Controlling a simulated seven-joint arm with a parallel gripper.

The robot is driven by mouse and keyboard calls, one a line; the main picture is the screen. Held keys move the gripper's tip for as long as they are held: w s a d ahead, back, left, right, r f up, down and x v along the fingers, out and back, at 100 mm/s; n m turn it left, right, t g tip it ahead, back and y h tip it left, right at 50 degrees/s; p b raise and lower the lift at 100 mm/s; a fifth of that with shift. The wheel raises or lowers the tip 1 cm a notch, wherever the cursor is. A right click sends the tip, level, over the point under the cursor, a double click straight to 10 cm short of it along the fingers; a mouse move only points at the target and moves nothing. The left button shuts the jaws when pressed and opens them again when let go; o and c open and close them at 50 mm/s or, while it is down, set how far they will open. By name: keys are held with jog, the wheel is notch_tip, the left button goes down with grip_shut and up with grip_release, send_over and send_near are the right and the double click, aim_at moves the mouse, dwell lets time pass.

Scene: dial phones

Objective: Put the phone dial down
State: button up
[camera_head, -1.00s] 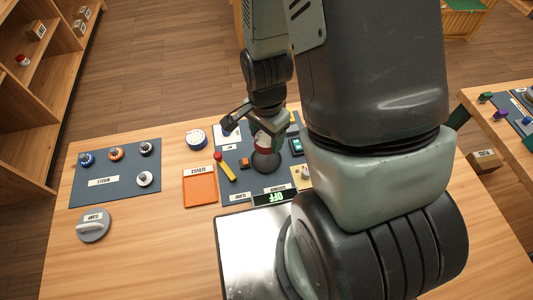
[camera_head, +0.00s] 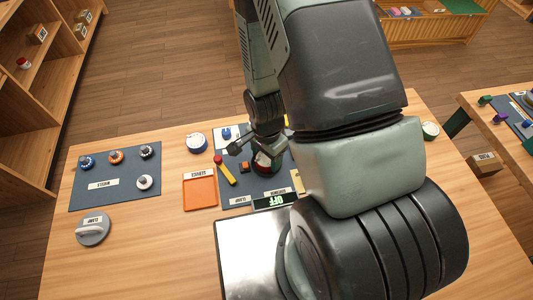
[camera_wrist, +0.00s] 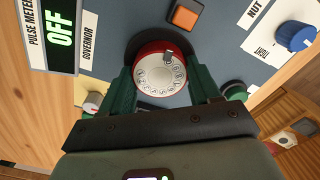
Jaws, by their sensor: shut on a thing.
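The phone dial (camera_wrist: 160,74) is a red round body with a white finger-hole face; in the head view the dial (camera_head: 262,164) is partly hidden by my arm. My gripper (camera_wrist: 163,84) has its green fingers on both sides of the dial and is shut on it. In the head view my gripper (camera_head: 263,152) is over the middle of the blue-grey mat. A dark round base (camera_wrist: 139,44) shows behind the dial's edge, directly under it. I cannot tell whether the dial touches the base.
An orange square button (camera_wrist: 185,15) and a blue knob (camera_wrist: 295,36) are near the dial. The OFF display (camera_head: 275,200) stands in front. An orange tray (camera_head: 199,188) and a grey clamp (camera_head: 93,230) lie left. Bare wood (camera_head: 150,262) is free at front left.

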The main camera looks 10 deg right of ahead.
aim_at(267, 158)
jog(key=o, duration=1.2)
jog(key=shift+f, duration=0.1)
jog(key=shift+c, duration=0.2)
notch_tip(267, 158, up, 12)
jog(key=shift+r, duration=0.25)
jog(key=shift+f, duration=0.15)
jog(key=shift+f, duration=5.15)
jog(key=shift+f, duration=0.1)
